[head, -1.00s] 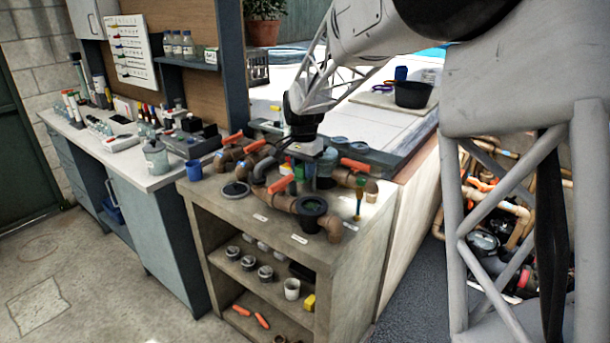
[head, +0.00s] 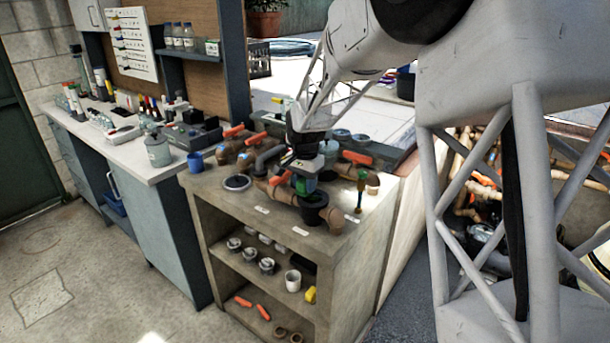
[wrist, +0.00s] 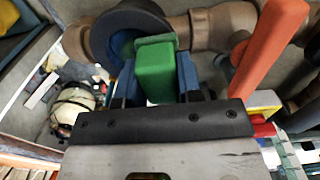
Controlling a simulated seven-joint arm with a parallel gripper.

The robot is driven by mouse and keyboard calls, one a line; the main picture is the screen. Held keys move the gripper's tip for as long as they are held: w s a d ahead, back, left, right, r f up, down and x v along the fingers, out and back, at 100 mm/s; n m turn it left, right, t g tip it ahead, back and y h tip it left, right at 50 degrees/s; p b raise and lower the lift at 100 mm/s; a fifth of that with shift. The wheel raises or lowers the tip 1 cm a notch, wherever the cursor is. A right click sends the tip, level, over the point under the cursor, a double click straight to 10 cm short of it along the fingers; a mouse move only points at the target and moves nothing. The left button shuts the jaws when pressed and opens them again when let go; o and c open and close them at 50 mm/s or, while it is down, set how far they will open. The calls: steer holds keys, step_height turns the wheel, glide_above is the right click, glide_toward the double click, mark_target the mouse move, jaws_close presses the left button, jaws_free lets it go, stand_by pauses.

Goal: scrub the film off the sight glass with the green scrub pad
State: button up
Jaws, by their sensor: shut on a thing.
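The green scrub pad (wrist: 157,72) is between the blue fingers of my gripper (wrist: 155,85) in the wrist view. I cannot tell whether the pad touches the holder. No film can be made out.
Brown pipes (head: 281,190) with several orange handles (head: 357,158) crowd around my gripper. A small green-handled brush (head: 360,188) stands at the right. A blue cup (head: 195,162) and dark disc (head: 236,183) lie left. The bench's front strip is mostly clear.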

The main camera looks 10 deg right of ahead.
mark_target(321, 201)
steer(key=shift+s+d+f, duration=0.2)
steer(key=shift+d, duration=0.1)
steer(key=shift+c, duration=0.2)
steer(key=shift+s+d+f, duration=0.2)
steer(key=shift+s+d, duration=1.55)
steer(key=shift+s, duration=0.05)
steer(key=shift+w+a, duration=2.05)
steer(key=shift+r, duration=4.1)
steer(key=shift+w+d+f, duration=0.1)
